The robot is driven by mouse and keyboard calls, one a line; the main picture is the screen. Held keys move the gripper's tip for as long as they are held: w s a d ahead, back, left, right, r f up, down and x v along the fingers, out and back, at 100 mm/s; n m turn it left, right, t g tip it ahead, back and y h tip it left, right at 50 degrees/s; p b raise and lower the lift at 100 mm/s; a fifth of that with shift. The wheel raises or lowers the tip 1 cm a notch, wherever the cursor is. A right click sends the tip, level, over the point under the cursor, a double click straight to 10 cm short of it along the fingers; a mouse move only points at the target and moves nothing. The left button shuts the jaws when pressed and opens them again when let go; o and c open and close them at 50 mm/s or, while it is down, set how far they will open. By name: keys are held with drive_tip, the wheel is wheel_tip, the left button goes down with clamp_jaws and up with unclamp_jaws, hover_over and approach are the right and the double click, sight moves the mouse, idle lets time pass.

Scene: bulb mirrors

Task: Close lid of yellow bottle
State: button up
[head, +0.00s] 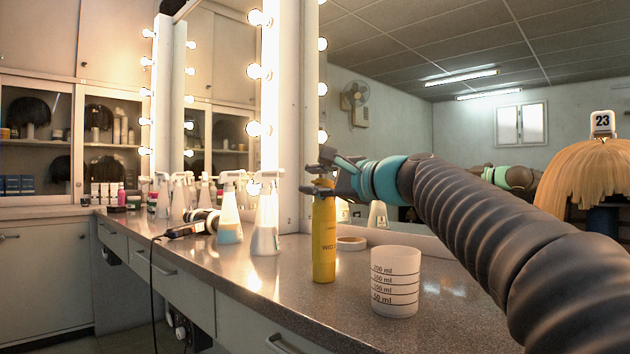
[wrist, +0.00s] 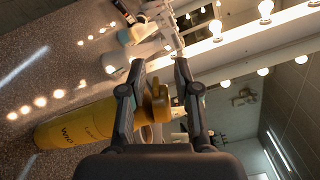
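The yellow bottle (head: 324,240) stands upright on the counter in the middle of the head view. In the wrist view the bottle (wrist: 75,130) lies sideways across the picture, with dark lettering on it. In the wrist view the fingers of my gripper (wrist: 160,66) are apart, one on each side of the top.
A white measuring cup (head: 396,285) stands right of the bottle, and a tape roll (head: 351,243) lies behind it. Spray bottles (head: 266,222) and a hair dryer (head: 195,223) stand left. The mirror with bulbs (head: 290,120) rises behind the counter (head: 250,285).

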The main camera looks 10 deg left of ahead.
drive_tip(key=v, duration=1.2)
